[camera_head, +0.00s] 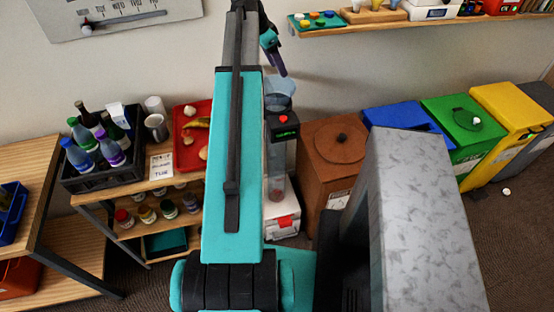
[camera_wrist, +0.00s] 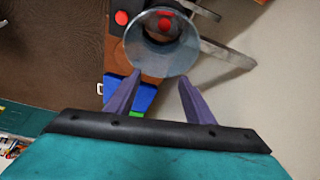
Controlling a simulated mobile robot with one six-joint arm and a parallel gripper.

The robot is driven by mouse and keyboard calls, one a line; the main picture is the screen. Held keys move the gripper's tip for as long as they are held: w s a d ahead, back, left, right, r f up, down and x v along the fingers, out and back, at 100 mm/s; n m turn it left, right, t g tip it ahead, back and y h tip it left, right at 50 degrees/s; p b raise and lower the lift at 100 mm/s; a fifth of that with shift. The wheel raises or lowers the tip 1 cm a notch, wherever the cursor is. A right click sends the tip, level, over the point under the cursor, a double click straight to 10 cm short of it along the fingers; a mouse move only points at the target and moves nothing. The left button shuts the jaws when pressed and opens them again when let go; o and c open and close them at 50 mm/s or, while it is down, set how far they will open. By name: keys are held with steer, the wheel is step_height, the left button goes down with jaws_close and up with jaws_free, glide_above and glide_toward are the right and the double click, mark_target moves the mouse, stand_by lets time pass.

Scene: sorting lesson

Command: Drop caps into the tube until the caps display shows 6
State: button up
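The clear tube (camera_head: 277,165) stands upright behind my arm, with a pale funnel mouth (camera_head: 280,92) on top. My gripper (camera_head: 282,72) is just above the funnel mouth. In the wrist view, my gripper (camera_wrist: 160,82) has its two purple fingers apart with nothing between them. The round funnel mouth (camera_wrist: 162,62) lies just beyond the fingertips, and something red (camera_wrist: 165,23) shows within it. Several coloured caps sit on a green tray (camera_head: 299,25) on the wall shelf.
A crate of bottles (camera_head: 78,181) and a red tray (camera_head: 186,160) stand on the left rack. A brown box (camera_head: 333,150) and blue (camera_head: 398,118), green (camera_head: 450,110) and yellow (camera_head: 505,105) bins line the wall at right. A speckled grey block (camera_head: 415,220) stands in front.

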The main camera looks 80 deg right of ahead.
steer(key=shift+r, duration=0.1)
steer(key=b+v, duration=0.4)
steer(key=v, duration=0.9)
steer(key=shift+r, duration=0.25)
stand_by(1.2)
